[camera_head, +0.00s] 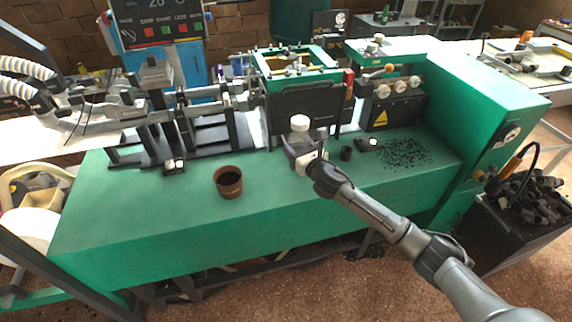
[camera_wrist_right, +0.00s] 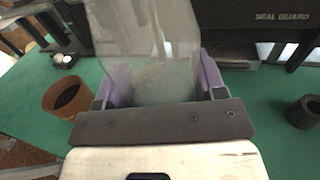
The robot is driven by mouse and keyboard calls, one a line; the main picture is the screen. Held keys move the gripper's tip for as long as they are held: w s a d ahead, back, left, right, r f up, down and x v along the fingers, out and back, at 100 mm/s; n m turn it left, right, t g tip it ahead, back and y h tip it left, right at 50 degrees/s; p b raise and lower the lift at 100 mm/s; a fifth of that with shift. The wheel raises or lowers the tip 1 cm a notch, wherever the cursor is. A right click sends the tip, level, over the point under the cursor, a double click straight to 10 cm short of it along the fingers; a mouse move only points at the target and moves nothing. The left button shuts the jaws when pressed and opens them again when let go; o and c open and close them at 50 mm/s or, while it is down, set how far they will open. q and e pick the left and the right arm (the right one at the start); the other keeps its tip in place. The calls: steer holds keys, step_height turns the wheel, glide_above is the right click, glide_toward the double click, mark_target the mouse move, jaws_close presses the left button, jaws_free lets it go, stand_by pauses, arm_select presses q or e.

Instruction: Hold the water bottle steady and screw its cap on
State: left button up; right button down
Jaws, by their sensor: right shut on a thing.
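The water bottle (camera_wrist_right: 150,45) is clear and stands upright, low between the purple-padded fingers of my right gripper (camera_wrist_right: 158,85). My right gripper is shut on it. In the head view the bottle (camera_head: 299,138) is small and partly hidden by the right gripper (camera_head: 304,156), over the green bench top. A white round piece that looks like the cap (camera_head: 299,122) is at the bottle's top. I cannot tell whether it is screwed down. The bottle's top is outside the right wrist view. My left gripper is not in view.
A brown cup (camera_head: 228,182) stands left of the bottle, and a small black cup (camera_head: 346,153) to its right. Black pellets (camera_head: 405,154) are scattered farther right on the green bench (camera_head: 130,225). Machinery (camera_head: 297,108) stands close behind the bottle. The bench front is clear.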

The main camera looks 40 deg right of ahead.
steer(key=w, duration=0.1)
steer(key=w+a+f+b, duration=0.1)
steer(key=w+a+f, duration=0.1)
steer(key=shift+w+f, duration=0.25)
steer(key=shift+w, duration=0.15)
step_height(320, 180, down, 4)
steer(key=shift+r+b, duration=0.1)
steer(key=shift+b, duration=1.15)
steer(key=shift+f, duration=0.2)
steer(key=shift+r, duration=0.1)
steer(key=shift+d, duration=0.1)
